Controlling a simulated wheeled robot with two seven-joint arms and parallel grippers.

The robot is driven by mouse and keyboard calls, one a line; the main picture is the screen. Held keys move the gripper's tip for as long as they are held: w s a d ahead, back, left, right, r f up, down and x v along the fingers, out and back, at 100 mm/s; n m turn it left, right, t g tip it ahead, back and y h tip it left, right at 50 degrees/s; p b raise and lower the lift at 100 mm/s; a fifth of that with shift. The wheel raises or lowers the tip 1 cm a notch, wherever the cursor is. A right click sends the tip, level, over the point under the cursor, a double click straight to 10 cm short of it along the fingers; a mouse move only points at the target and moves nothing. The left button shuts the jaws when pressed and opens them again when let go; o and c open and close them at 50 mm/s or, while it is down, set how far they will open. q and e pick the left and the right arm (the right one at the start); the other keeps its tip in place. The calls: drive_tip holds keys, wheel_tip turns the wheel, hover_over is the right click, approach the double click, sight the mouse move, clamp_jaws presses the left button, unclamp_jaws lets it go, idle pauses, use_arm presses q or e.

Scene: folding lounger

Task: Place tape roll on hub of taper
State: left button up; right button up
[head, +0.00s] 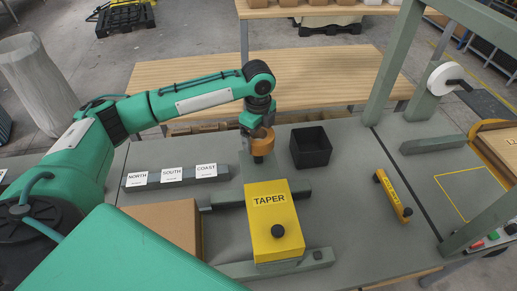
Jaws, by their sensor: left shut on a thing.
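My left gripper (258,131) points down and is shut on a tan-orange tape roll (262,147) behind the taper. The taper (270,218) is a yellow box marked TAPER on grey rails, with a black knob on its front part. A small dark part shows just below the roll, behind the taper; I cannot tell whether it is the hub or whether the roll touches it. The gripper's fingers partly hide the roll. My right gripper is not in view.
A black open bin (311,160) stands close to the right of the roll. A grey rack (178,177) labelled NORTH, SOUTH and COAST lies to the left. A cardboard box (165,222) sits left of the taper. A yellow bar tool (393,195) lies right; the bench between is clear.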

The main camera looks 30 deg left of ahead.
sight(258, 142)
use_arm(q)
wheel_tip(258, 142, down, 3)
drive_tip(key=shift+f, duration=0.1)
wheel_tip(258, 142, down, 4)
drive_tip(key=shift+f+p, duration=0.2)
drive_tip(key=shift+p, duration=0.55)
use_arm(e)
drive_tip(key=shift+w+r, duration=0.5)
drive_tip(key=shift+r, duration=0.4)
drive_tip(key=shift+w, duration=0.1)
use_arm(q)
drive_tip(key=o, duration=0.9)
drive_tip(key=shift+f, duration=0.1)
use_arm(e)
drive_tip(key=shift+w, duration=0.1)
